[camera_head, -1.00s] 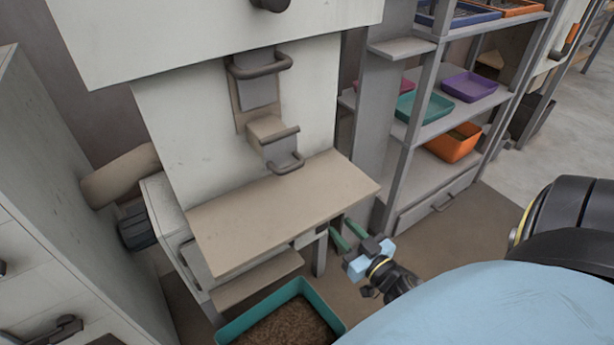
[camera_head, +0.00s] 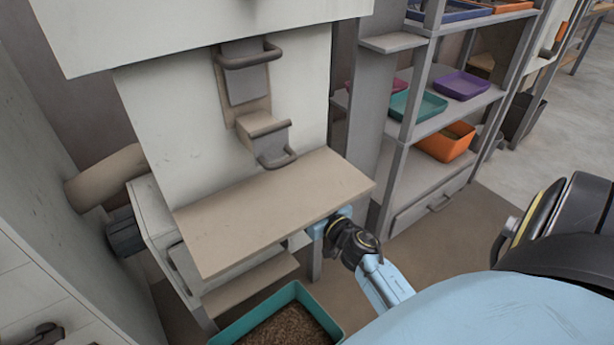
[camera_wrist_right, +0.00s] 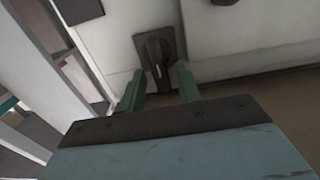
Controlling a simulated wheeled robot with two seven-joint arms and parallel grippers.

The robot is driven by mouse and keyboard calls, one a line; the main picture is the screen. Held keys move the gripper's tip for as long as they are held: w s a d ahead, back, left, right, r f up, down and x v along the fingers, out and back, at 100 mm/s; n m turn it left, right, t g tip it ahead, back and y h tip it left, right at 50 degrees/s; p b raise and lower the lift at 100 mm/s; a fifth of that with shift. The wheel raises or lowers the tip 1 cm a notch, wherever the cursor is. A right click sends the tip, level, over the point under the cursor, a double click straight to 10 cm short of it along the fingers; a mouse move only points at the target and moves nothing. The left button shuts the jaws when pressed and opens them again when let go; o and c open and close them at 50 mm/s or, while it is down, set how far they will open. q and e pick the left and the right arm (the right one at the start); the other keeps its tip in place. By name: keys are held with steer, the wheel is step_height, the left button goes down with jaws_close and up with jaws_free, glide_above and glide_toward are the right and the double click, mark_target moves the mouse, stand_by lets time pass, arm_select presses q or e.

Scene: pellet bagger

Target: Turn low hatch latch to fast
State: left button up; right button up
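The low hatch latch (camera_wrist_right: 156,52) is a dark handle on a square dark plate, seen in the right wrist view on a pale panel. The handle points roughly down in that picture, slightly tilted. My right gripper (camera_wrist_right: 159,78) is open, its two green fingers one on each side of the handle's lower end. A gap shows on both sides, and I cannot tell how deep the handle is between them. In the head view my right wrist (camera_head: 350,240) reaches under the tan shelf (camera_head: 280,208), which hides the fingers and the latch. My left gripper is not in view.
The tan shelf juts out just above my right wrist. A teal bin of brown pellets (camera_head: 240,325) stands on the floor below. A grey rack (camera_head: 415,130) with coloured trays stands to the right. Another dark fitting (camera_wrist_right: 85,10) is at the wrist view's upper left.

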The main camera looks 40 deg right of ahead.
steer(key=shift+w, duration=0.15)
steer(key=shift+c, duration=0.2)
jaws_close()
